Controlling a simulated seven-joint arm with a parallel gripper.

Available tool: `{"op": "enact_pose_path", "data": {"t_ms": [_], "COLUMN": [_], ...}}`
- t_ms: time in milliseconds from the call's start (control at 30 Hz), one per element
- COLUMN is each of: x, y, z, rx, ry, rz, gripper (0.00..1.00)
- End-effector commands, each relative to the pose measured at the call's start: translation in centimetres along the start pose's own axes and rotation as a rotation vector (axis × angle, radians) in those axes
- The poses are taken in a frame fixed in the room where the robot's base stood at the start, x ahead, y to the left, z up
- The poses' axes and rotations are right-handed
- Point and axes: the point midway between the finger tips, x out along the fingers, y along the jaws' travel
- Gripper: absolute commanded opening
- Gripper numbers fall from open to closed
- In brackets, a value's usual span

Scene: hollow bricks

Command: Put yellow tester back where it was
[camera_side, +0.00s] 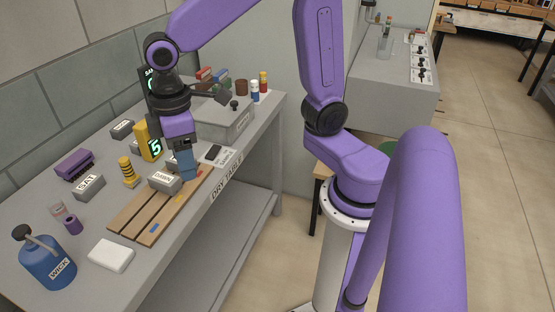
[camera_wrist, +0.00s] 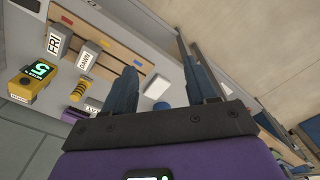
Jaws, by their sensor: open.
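The yellow tester (camera_side: 142,143), with a lit green digit display, stands on the grey table toward the wall, left of my gripper in the side view. In the wrist view the yellow tester (camera_wrist: 40,84) is at the far left, outside the fingers, with its display showing. My gripper (camera_side: 187,172) is open, fingers pointing down over the upper end of the wooden slatted rack (camera_side: 128,224). In the wrist view nothing sits between the fingers (camera_wrist: 160,78). Whether the fingertips touch the rack or a brick beside them cannot be told.
Bricks marked DAWN (camera_side: 163,183) and SAT (camera_side: 88,188) are close by; one marked FRI (camera_wrist: 56,42) shows in the wrist view. A striped yellow-black post (camera_side: 128,174), purple block (camera_side: 75,164), white block (camera_side: 111,255) and blue WICK bottle (camera_side: 45,265) also occupy the table.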

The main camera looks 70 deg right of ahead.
Motion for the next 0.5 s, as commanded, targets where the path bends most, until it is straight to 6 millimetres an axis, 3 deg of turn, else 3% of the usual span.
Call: {"op": "enact_pose_path", "data": {"t_ms": [100, 300, 500], "x": [0.1, 1.0, 1.9], "y": [-2.6, -5.4, -6.4], "z": [4.8, 11.9, 15.8], "rx": [-0.080, -0.194, -0.257], "ry": [0.005, 0.009, 0.009], "rz": [-0.002, -0.006, -0.008], "gripper": [0.57, 0.57, 0.57]}}
